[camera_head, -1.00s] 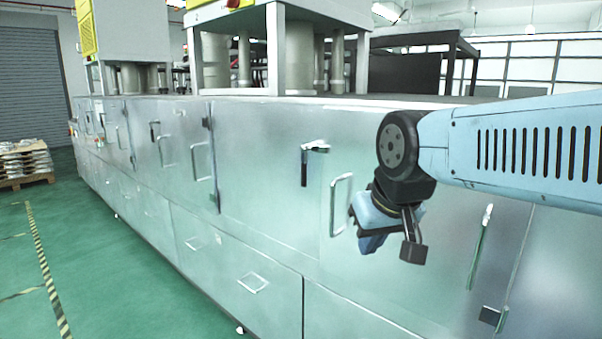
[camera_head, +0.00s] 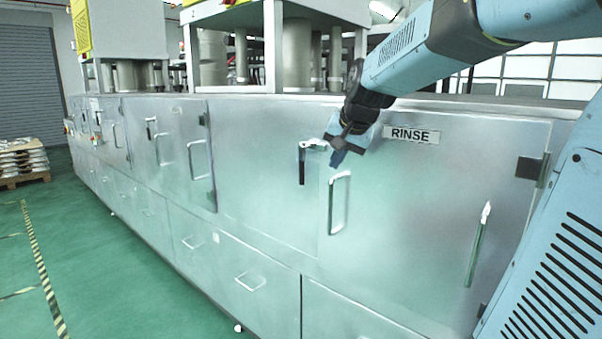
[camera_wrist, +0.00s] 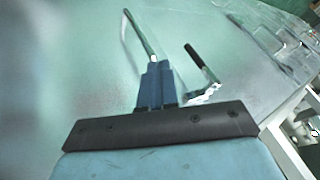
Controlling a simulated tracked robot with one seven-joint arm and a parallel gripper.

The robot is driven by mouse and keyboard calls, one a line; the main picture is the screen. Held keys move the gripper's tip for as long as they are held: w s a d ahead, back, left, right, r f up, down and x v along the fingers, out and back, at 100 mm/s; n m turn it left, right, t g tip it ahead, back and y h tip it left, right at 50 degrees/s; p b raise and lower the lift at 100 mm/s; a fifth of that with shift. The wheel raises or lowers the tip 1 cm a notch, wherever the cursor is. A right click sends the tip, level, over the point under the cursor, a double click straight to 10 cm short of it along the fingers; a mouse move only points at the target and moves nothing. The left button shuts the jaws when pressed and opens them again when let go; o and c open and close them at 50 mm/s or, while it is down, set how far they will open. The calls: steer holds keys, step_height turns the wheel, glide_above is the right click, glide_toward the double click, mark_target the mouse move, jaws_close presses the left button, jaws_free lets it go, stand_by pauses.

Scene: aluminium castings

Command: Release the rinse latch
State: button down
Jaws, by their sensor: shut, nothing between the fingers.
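The rinse latch (camera_head: 302,164) is a black lever hanging straight down from a chrome pivot, at the left edge of the door labelled RINSE (camera_head: 412,135). In the wrist view the latch (camera_wrist: 202,64) shows its black lever and chrome mount, right of the fingers. My gripper (camera_head: 336,158) is just right of the latch pivot in the head view, in front of the cabinet. Its fingers (camera_wrist: 157,82) are shut and empty, between the latch and the door handle in the wrist view. I cannot tell whether they touch the latch; a gap shows in the wrist view.
The chrome door handle (camera_head: 339,203) stands out right below my gripper. It also shows in the wrist view (camera_wrist: 139,36). A hinge (camera_head: 531,170) and another handle (camera_head: 479,245) are farther right. Green floor on the left is clear up to a pallet of sacks (camera_head: 24,162).

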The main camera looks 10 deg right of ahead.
steer(key=w+d+m, duration=0.1)
steer(key=w, duration=0.4)
steer(key=shift+w+d+r, duration=0.2)
steer(key=shift+w+d, duration=0.1)
steer(key=shift+w, duration=0.1)
steer(key=x, duration=0.9)
steer(key=shift+w+a+f, duration=0.2)
steer(key=shift+w+a, duration=0.65)
steer(key=shift+w, duration=0.05)
steer(key=shift+w+a+f, duration=0.15)
steer(key=shift+w+a, duration=0.6)
steer(key=shift+w, duration=0.05)
